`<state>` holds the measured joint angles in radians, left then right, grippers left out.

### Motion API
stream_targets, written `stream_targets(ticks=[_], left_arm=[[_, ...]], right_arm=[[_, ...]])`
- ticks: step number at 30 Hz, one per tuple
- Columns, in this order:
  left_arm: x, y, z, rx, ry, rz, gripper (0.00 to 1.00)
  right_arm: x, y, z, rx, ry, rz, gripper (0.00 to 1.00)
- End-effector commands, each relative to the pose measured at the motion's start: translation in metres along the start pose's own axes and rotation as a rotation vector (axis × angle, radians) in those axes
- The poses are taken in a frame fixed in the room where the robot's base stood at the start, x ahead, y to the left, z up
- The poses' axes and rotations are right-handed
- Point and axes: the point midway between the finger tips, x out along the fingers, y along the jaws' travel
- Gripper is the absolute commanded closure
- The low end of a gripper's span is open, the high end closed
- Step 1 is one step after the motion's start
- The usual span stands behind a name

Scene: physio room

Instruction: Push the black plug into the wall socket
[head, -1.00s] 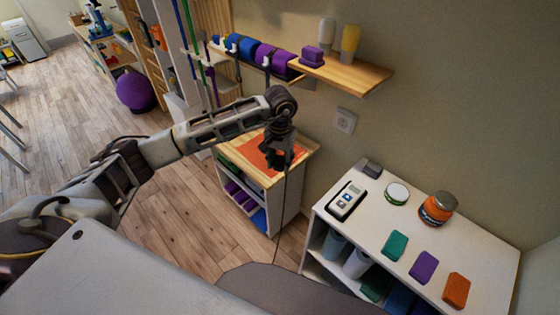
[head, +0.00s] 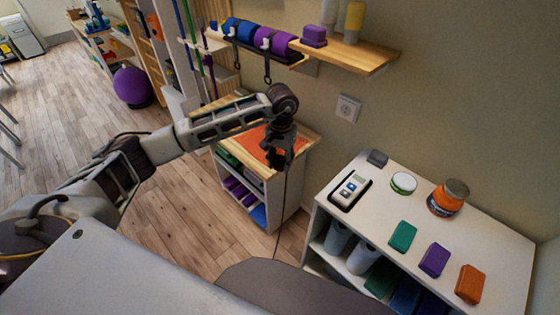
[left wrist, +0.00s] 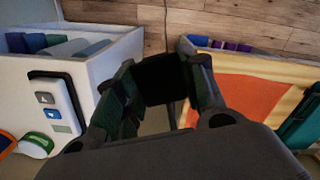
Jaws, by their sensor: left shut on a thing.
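The wall socket (head: 348,108) is a pale square plate on the beige wall, right of and above my left gripper in the head view. My left gripper (head: 278,158) hangs from the arm over the wooden-topped cabinet, apart from the socket. In the left wrist view, its fingers (left wrist: 160,95) are shut on the black plug (left wrist: 160,78), a dark block between the fingertips. A thin cord hangs below the gripper in the head view; the plug itself is hard to make out there. My right gripper is not in view.
A white cabinet (head: 385,215) at right bears a device with buttons (head: 350,190), a round tin (head: 404,183), an orange jar (head: 448,197) and coloured blocks. An orange mat (head: 256,143) lies on the wooden-topped cabinet. A wooden shelf (head: 350,60) juts out above the socket.

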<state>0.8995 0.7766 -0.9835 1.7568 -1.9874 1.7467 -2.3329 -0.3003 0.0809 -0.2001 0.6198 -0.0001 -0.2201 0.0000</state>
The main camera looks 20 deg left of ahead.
Motion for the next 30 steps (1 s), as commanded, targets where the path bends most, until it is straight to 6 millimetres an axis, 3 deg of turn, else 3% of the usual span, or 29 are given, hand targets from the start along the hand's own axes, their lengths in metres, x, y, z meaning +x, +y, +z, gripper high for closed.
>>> stream_targets(ticks=[21,30], left_arm=[[-0.0015,-0.0010,-0.0003,-0.004,-0.289,-0.001,0.81],[-0.0017,0.0025,-0.0078,-0.173,-0.377,0.040,0.81]], right_arm=[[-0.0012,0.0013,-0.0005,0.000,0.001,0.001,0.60],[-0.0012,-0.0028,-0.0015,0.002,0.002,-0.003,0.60]])
